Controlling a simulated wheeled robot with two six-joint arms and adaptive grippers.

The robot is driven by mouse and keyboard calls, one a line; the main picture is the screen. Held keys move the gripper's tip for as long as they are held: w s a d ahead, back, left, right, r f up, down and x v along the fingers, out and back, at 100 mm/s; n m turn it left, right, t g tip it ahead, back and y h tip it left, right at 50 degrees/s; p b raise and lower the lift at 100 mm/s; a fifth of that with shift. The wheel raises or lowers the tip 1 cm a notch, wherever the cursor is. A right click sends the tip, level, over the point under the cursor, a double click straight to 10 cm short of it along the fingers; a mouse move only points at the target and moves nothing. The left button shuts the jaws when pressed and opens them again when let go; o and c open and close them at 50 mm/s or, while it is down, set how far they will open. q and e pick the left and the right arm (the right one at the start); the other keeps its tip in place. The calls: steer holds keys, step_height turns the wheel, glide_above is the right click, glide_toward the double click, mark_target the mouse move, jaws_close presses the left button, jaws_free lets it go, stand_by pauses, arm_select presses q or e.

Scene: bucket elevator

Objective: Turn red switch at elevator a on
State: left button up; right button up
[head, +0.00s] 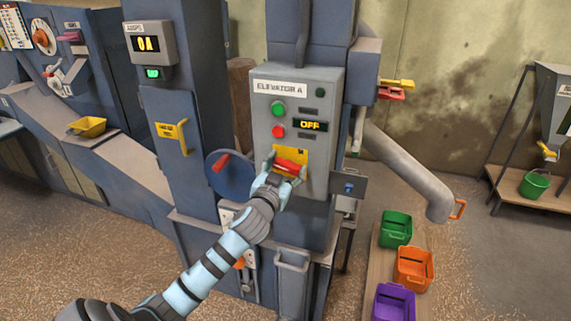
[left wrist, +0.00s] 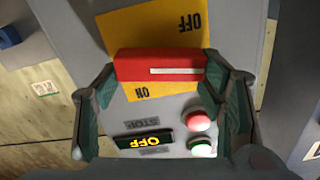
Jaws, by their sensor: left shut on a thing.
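The grey control box labelled ELEVATOR A (head: 310,98) has a yellow switch plate with a red switch (head: 290,165). My left gripper (head: 283,167) is shut on the red switch, with a finger at each end of it. In the left wrist view, the red switch (left wrist: 160,65) lies between the fingers (left wrist: 160,70), across the yellow plate (left wrist: 185,35). The plate's OFF and ON marks appear upside down there, on either side of the switch. The display (head: 310,125) reads OFF. My right gripper is not in view.
Green (head: 278,108) and red (head: 278,132) round buttons sit on the box above the switch. A blue wheel with a red handle (head: 221,163) is to the left. Green (head: 396,228), orange (head: 413,268) and purple (head: 394,302) buckets stand at the lower right.

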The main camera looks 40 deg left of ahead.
arm_select(q)
steer(key=m+p, duration=0.2)
steer(key=m, duration=0.1)
steer(key=shift+d+r+m, duration=0.1)
steer(key=shift+d+m, duration=0.05)
steer(key=shift+m, duration=0.15)
steer(key=m+p, duration=0.2)
steer(key=m, duration=0.2)
steer(key=shift+w+d+m, duration=0.1)
steer(key=shift+d+m, duration=0.05)
steer(key=shift+m, duration=0.15)
steer(key=m, duration=0.1)
steer(key=m+p, duration=0.1)
steer(key=m, duration=0.1)
steer(key=shift+f+m, duration=0.3)
steer(key=shift+f, duration=0.05)
steer(key=shift+d+f+m+p, duration=0.15)
steer(key=shift+m+p, duration=0.25)
steer(key=shift+m, duration=0.5)
steer(key=shift+a+f+m+p, duration=0.1)
steer(key=shift+m+p, duration=0.3)
steer(key=shift+m, duration=0.5)
steer(key=o, duration=1.2)
steer(key=shift+d, duration=0.1)
steer(key=shift+c, duration=0.2)
steer(key=v, duration=1.2)
